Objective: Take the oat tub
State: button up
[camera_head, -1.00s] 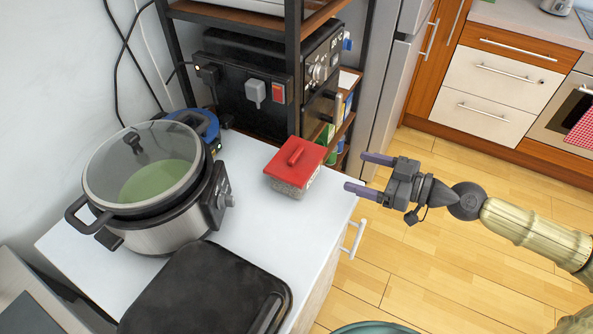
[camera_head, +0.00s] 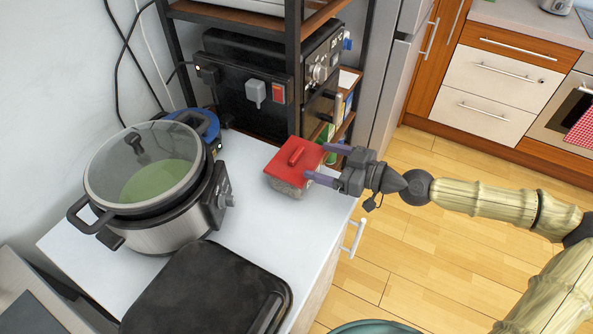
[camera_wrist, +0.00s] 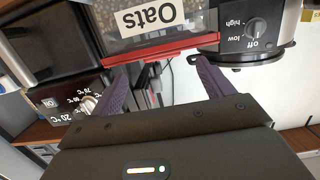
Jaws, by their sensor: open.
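The oat tub (camera_head: 292,172) has a red lid with a raised handle and a clear body. It stands upright on the white counter. In the wrist view the tub (camera_wrist: 118,37) shows upside down with its "Oats" label, between and beyond the fingers. My gripper (camera_head: 322,163) is open at the tub's right side. Its two fingers point left, with the tips at about the right edge of the lid. The wrist view shows the open fingers (camera_wrist: 160,75) with nothing held between them. I cannot tell whether they touch the tub.
A slow cooker (camera_head: 150,195) with a glass lid stands left of the tub. A dark shelf rack (camera_head: 293,70) with appliances rises close behind. The white counter (camera_head: 245,215) is bare around the tub.

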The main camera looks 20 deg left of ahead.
aim_at(300, 154)
jog(key=shift+w+a+f+p, duration=0.1)
jog(key=shift+a+f+p, duration=0.1)
jog(key=shift+a, duration=1.1)
jog(key=shift+a+f+p, duration=0.1)
jog(key=shift+a+p, duration=0.05)
jog(key=shift+a, duration=1.1)
jog(key=c, duration=1.5)
jog(key=shift+r, duration=0.1)
notch_tip(300, 154, up, 28)
jog(key=shift+f+p, duration=0.1)
jog(key=shift+p, duration=0.65)
